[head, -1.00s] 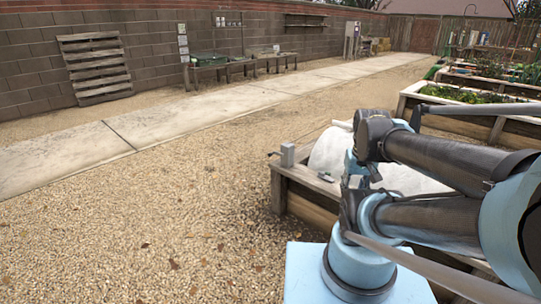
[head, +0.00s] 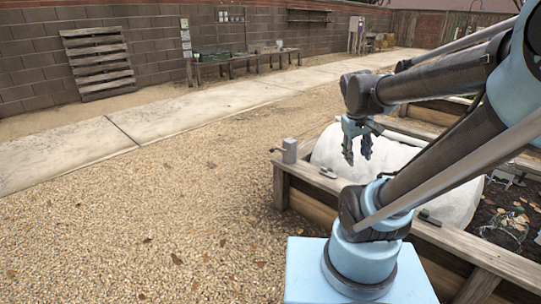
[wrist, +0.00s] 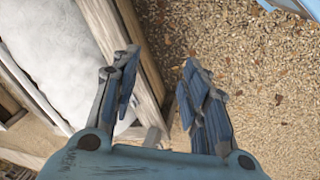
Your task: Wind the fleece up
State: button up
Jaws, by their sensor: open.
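The white fleece (head: 432,188) lies as a rounded, bulging cover over the left part of the near raised bed in the head view. It fills the upper left of the wrist view (wrist: 45,50). A small grey box (head: 289,150) sits on the bed's left corner, with a short piece sticking out to its left. My gripper (head: 357,162) is open and points down in front of the fleece in the head view. In the wrist view its fingers (wrist: 160,78) are spread, with timber edge and gravel behind them and nothing held. My arm hides part of the fleece.
The bed's timber rim (head: 460,244) runs along the near side. A small dark fitting (head: 328,173) lies on the rim. Bare soil with leaves (head: 515,200) shows right of the fleece. Gravel (head: 150,220) to the left is clear. A pallet (head: 97,63) leans on the wall.

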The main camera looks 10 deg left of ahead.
jog(key=w+a+r+n+t+h, duration=0.1)
jog(key=w+a+n+h, duration=0.3)
jog(key=w, duration=1.2)
jog(key=w+a+r+n+t+h, duration=0.1)
jog(key=w+a+n, duration=0.5)
jog(key=w, duration=1.1)
jog(key=w+a+f+n+t+h, duration=0.1)
jog(key=w+a+f+n+t, duration=0.1)
jog(key=w+a+f, duration=0.4)
jog(key=w+a+f+n+t+h, duration=0.1)
jog(key=w+a+f+n, duration=0.3)
jog(key=a, duration=0.5)
jog(key=w+a+f+n+t+h, duration=0.1)
jog(key=w+a+f+t, duration=0.1)
jog(key=w+a+f, duration=0.35)
jog(key=s+a+f+n+t+h, duration=0.1)
jog(key=s+a+f+n+t, duration=0.15)
jog(key=a+f, duration=0.6)
jog(key=s+a+f+n+t+h, duration=0.1)
jog(key=s+a+f+n+t, duration=0.15)
jog(key=a+f, duration=0.6)
send_near(279, 150)
jog(key=shift+g, duration=0.4)
jog(key=w, duration=0.1)
jog(key=w+d, duration=0.1)
jog(key=w, duration=0.1)
jog(key=w+r, duration=0.1)
jog(key=shift+w+d, duration=0.15)
jog(key=shift+c, duration=0.2)
